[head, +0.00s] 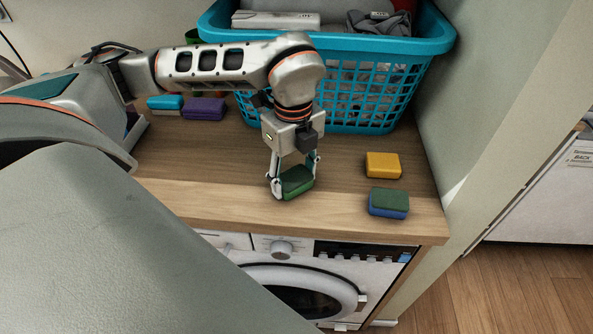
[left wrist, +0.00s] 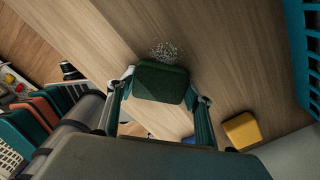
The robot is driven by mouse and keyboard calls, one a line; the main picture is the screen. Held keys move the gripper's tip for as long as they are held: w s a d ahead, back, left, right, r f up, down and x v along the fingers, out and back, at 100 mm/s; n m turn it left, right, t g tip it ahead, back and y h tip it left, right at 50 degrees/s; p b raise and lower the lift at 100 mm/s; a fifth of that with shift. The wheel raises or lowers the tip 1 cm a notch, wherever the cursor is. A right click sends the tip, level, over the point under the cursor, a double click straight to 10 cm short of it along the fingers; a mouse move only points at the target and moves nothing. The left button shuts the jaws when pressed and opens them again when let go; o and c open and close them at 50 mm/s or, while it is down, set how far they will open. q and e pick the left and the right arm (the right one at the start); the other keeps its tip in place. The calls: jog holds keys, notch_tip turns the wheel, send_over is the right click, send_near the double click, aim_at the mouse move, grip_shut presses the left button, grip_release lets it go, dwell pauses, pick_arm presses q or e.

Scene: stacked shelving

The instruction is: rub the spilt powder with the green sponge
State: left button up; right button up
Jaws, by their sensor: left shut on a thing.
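The green sponge (head: 297,182) has a dark top and a brighter green side. My left gripper (head: 293,178) is shut on it, one finger on either side, low over the wooden top near its front edge. In the left wrist view the sponge (left wrist: 160,82) sits between the fingertips of the left gripper (left wrist: 161,86). The spilt powder (left wrist: 166,51), a small patch of pale specks, lies on the wood right beside the sponge there. I cannot tell whether the sponge touches the wood or covers some powder. My right gripper is in neither view.
A yellow sponge (head: 383,165) and a blue sponge with a dark top (head: 388,203) lie to the right. A teal laundry basket (head: 362,118) stands behind. Purple (head: 204,108) and blue (head: 165,103) sponges lie back left. The wooden top (head: 215,185) ends above a washing machine (head: 300,270).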

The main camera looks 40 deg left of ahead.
aim_at(299, 166)
pick_arm(q)
jog(key=shift+w+a+r, duration=0.1)
jog(key=shift+w+a, duration=0.2)
jog(key=shift+w, duration=0.6)
jog(key=shift+w+a, duration=0.15)
jog(key=shift+w, duration=0.45)
jog(key=shift+s+a, duration=0.35)
jog(key=shift+s, duration=0.55)
jog(key=shift+s+a+f, duration=0.15)
jog(key=shift+s+f, duration=0.05)
jog(key=shift+s, duration=0.65)
jog(key=shift+w+a+r, duration=0.1)
jog(key=shift+w+a, duration=0.1)
jog(key=shift+w, duration=0.25)
jog(key=shift+w+a, duration=0.15)
jog(key=shift+w, duration=0.3)
jog(key=shift+w+a+r, duration=0.15)
jog(key=shift+w, duration=0.55)
